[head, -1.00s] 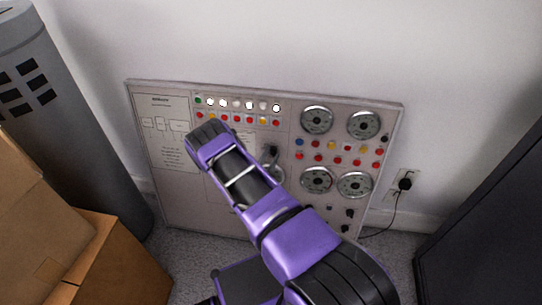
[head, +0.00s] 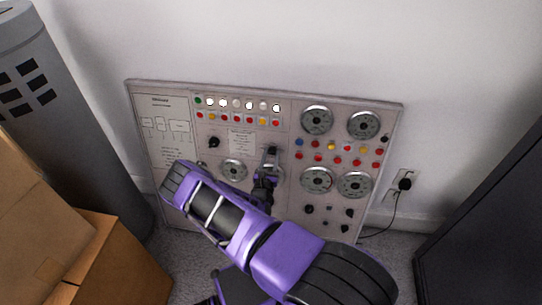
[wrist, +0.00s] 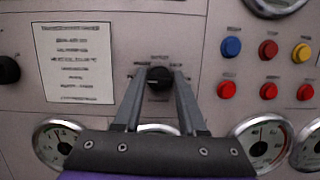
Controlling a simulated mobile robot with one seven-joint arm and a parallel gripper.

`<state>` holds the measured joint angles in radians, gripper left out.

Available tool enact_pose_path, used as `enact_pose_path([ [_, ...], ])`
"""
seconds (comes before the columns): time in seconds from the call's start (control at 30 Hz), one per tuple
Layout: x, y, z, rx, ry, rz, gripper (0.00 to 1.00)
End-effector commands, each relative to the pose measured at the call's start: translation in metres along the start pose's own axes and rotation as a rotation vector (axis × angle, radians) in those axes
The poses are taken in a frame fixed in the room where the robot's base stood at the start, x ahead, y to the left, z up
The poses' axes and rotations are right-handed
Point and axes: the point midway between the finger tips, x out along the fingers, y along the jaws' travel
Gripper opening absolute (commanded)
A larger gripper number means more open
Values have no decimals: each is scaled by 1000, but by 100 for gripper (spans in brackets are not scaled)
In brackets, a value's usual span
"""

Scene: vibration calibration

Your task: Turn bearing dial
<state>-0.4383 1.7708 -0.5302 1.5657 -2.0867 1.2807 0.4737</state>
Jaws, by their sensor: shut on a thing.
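A grey control panel (head: 285,112) stands against the white wall. A small black dial knob (wrist: 159,74) sits at its middle, under a label too blurred to read. In the head view this knob (head: 272,149) is partly covered by my gripper (head: 269,159). In the wrist view my gripper (wrist: 160,80) has one finger on each side of the knob and is shut on it. Another black knob (head: 213,142) is on the panel's left part; it also shows at the wrist view's left edge (wrist: 8,70).
Several round gauges, such as the upper one (head: 317,119), and rows of coloured buttons (head: 332,146) surround the knob. Cardboard boxes (head: 113,262) and a grey cylinder (head: 75,125) stand left, a dark cabinet (head: 485,215) right. A plug with a cord (head: 404,184) is beside the panel.

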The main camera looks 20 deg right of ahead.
Motion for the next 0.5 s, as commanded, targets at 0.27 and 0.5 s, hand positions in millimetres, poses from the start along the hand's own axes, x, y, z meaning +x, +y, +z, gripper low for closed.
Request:
enact_pose_path([
  [0.27, -1, 0, 0, -56, 0, 17, 0],
  [0.5, -1, 0, 0, -62, 1, 18, 0],
])
